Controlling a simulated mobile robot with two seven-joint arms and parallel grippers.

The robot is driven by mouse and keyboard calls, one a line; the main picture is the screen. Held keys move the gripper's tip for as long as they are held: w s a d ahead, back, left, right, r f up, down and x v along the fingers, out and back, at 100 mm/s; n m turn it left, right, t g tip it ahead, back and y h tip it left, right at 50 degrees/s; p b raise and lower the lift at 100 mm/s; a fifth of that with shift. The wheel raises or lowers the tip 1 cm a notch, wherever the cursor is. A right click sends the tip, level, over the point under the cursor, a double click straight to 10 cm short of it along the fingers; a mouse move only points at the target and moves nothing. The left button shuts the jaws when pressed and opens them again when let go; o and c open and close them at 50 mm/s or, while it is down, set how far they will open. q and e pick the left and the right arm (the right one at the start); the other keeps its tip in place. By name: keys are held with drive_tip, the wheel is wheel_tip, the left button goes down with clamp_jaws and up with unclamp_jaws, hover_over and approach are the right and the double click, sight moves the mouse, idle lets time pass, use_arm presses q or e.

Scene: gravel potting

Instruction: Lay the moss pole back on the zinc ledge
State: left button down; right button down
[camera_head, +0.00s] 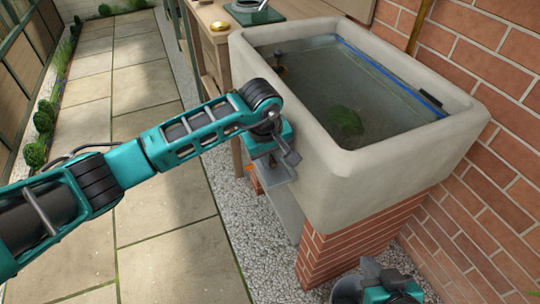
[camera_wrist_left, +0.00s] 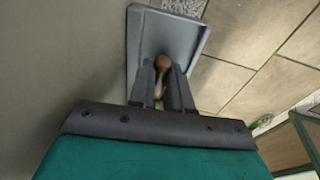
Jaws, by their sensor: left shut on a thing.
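My left gripper (camera_head: 280,165) is beside the outer left wall of the stone sink, above the grey zinc ledge (camera_head: 286,205). In the left wrist view, the gripper (camera_wrist_left: 166,75) is shut on a slim brown thing with a rounded end (camera_wrist_left: 163,62), which I take to be the moss pole. Most of it is hidden between the fingers. The zinc ledge (camera_wrist_left: 150,30) is just past the fingertips. I cannot tell whether the pole touches it. My right gripper (camera_head: 395,291) is partly in view at the bottom edge; its fingers are not clear.
The stone sink (camera_head: 340,165) holds murky water with a green clump (camera_head: 345,121) and stands on brick piers (camera_head: 350,245). A wooden bench (camera_head: 212,45) is behind it. Paving (camera_head: 165,230) on the left is free.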

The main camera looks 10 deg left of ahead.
use_arm(q)
drive_tip(key=shift+f, duration=0.1)
drive_tip(key=c, duration=1)
unclamp_jaws()
